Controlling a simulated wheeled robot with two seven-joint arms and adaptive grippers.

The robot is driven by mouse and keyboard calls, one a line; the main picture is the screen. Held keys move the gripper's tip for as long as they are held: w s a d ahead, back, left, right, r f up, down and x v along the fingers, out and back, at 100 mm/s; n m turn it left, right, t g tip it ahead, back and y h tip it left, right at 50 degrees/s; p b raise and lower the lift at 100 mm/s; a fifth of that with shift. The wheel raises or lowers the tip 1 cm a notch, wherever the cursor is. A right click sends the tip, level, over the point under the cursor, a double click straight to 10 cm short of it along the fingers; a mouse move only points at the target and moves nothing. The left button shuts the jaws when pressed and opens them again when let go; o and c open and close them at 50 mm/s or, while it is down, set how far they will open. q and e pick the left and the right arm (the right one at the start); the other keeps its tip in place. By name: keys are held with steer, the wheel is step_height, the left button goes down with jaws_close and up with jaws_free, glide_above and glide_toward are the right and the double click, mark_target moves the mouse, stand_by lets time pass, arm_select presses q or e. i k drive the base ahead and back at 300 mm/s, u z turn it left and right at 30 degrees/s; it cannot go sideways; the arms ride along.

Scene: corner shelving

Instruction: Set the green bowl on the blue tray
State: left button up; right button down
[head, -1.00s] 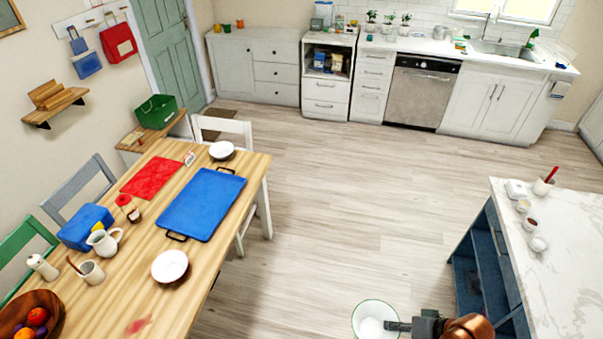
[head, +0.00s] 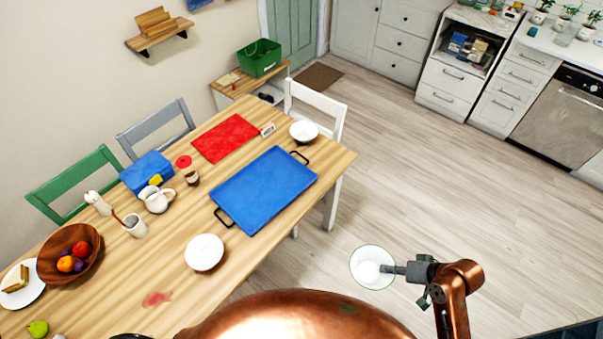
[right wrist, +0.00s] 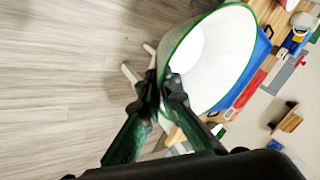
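The green bowl (head: 367,267), white inside with a green rim, is held by my right gripper (head: 386,269) over the floor to the right of the table. In the right wrist view the bowl (right wrist: 215,55) fills the upper middle, and the fingers (right wrist: 160,92) are shut on its wall near the rim. The blue tray (head: 262,190) lies flat and empty on the wooden table, with dark handles at two ends. The bowl is apart from the tray, below and right of it in the head view. My left gripper is not in view.
The wooden table (head: 180,282) holds a white bowl (head: 204,252) in front of the tray and another white bowl (head: 304,131) behind it. A white chair (head: 318,108) is at the far end.

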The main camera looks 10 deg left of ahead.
mark_target(265, 187)
steer(key=u, duration=0.95)
steer(key=i, duration=0.85)
steer(key=u, duration=0.85)
